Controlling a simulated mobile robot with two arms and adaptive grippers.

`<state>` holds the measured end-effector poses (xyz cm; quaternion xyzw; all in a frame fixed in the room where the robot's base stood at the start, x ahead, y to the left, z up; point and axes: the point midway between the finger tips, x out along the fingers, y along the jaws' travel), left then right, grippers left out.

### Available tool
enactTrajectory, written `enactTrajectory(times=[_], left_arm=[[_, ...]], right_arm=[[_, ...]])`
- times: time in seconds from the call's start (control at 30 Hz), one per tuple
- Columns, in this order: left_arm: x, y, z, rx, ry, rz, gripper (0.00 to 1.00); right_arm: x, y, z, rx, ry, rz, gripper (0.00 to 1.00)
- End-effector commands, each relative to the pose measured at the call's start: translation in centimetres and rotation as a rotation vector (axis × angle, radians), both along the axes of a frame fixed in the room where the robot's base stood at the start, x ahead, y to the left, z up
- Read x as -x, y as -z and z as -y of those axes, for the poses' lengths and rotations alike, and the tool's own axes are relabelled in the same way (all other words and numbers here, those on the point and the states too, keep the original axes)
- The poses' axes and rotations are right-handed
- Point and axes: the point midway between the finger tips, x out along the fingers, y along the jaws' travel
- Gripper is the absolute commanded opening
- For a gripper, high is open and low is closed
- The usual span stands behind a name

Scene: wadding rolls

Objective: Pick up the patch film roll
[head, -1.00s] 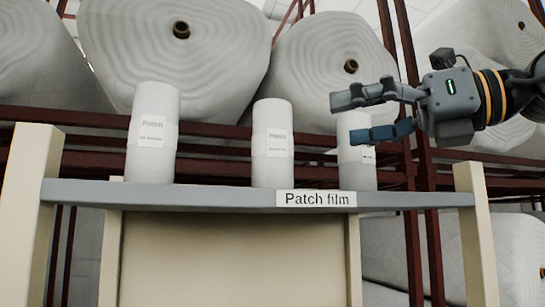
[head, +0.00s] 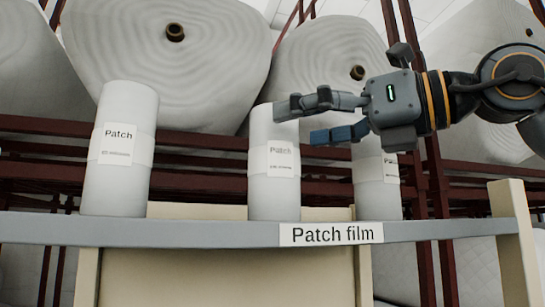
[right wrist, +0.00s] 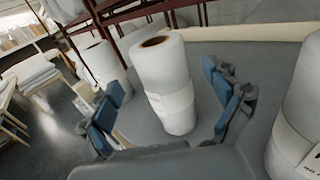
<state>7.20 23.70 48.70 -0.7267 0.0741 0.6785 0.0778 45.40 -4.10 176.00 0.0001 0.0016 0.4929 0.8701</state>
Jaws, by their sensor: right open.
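Three white patch film rolls stand upright on a grey shelf: a left roll (head: 120,150), a middle roll (head: 274,170) and a right roll (head: 378,185), each with a "Patch" label. My right gripper (head: 299,123) is open and empty, its fingers pointing left. In the head view it overlaps the upper part of the middle roll and hides the top of the right one. In the right wrist view, a roll (right wrist: 163,75) stands upright beyond the open fingers (right wrist: 168,106), within the gap between them. My left gripper is not in view.
The shelf edge (head: 190,229) carries a "Patch film" sign (head: 331,234). Large wadding rolls (head: 165,65) lie on a dark red rack (head: 200,152) behind. In the right wrist view another roll (right wrist: 302,125) stands close to the right finger and one (right wrist: 97,62) stands at the left.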

Motion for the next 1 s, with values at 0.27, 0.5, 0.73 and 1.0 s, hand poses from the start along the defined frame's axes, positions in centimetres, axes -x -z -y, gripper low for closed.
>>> enactTrajectory(times=[0.27, 0.5, 0.73, 1.0], left_arm=[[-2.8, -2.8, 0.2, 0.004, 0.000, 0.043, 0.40], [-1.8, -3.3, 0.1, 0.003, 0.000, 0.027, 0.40], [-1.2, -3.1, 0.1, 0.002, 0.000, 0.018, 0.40], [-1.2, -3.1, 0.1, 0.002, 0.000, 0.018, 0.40]], right_arm=[[-2.0, 0.5, -2.9, 0.003, -0.002, -0.001, 0.90], [-2.9, 0.8, -4.4, 0.001, -0.001, 0.001, 0.90], [-2.9, 0.9, -4.3, 0.000, -0.001, 0.001, 0.78], [-2.9, 0.8, -4.3, 0.000, -0.001, 0.001, 0.23]])
